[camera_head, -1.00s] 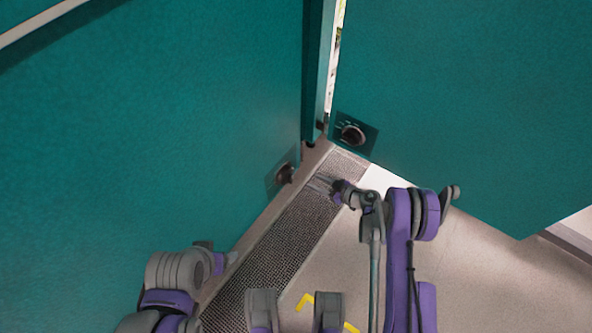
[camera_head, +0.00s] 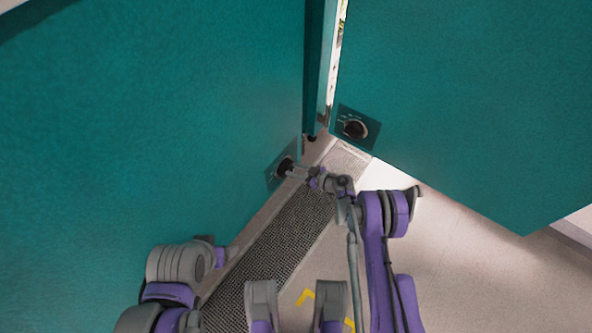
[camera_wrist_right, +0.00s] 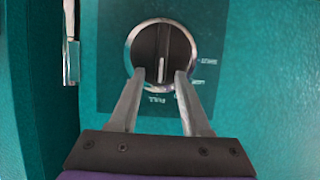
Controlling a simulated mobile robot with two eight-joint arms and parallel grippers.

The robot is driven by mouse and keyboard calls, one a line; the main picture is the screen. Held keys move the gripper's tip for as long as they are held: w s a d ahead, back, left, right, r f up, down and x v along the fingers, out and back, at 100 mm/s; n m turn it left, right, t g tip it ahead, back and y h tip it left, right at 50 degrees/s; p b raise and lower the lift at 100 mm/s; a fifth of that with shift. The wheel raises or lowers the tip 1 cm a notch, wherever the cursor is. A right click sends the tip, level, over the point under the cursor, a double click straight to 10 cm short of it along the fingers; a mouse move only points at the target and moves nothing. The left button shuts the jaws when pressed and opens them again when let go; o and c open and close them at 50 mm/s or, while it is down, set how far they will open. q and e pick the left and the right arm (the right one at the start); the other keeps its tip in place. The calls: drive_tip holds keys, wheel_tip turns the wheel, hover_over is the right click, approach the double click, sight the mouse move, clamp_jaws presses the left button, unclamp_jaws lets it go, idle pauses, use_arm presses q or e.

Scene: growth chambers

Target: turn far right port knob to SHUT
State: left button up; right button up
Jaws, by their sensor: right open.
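A round dark knob (camera_head: 283,166) with a pale rim sits on a dark plate low on the left teal panel. In the right wrist view this knob (camera_wrist_right: 152,42) fills the upper middle; its ridge stands upright with a white mark at the lower end. Small labels lie to its right and below, too blurred to read surely. My right gripper (camera_head: 291,171) is at this knob. Its two fingers (camera_wrist_right: 161,76) are open, with their tips at either side of the ridge's lower end; contact is unclear. My left gripper (camera_head: 230,256) is low by the left panel, its jaws unclear.
A second knob (camera_head: 355,129) sits on a plate on the right teal panel (camera_head: 460,100). A narrow gap separates the two panels. A dark grated strip (camera_head: 285,240) runs along the floor beside the left panel. The pale floor (camera_head: 455,260) at right is clear.

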clamp_jaws()
drive_tip(key=shift+s, duration=0.1)
idle(0.4)
drive_tip(key=shift+s+a+n+t+h+p, duration=0.3)
drive_tip(key=shift+n+t, duration=0.3)
drive_tip(key=shift+n, duration=0.2)
drive_tip(key=shift+s+a+f+n+t+h, duration=0.2)
drive_tip(key=shift+n+t, duration=0.25)
drive_tip(key=shift+n, duration=0.35)
drive_tip(key=shift+s+a+f+n+t+h, duration=0.1)
drive_tip(key=shift+s+n+t+h, duration=0.15)
drive_tip(key=shift+n+t, duration=0.4)
unclamp_jaws()
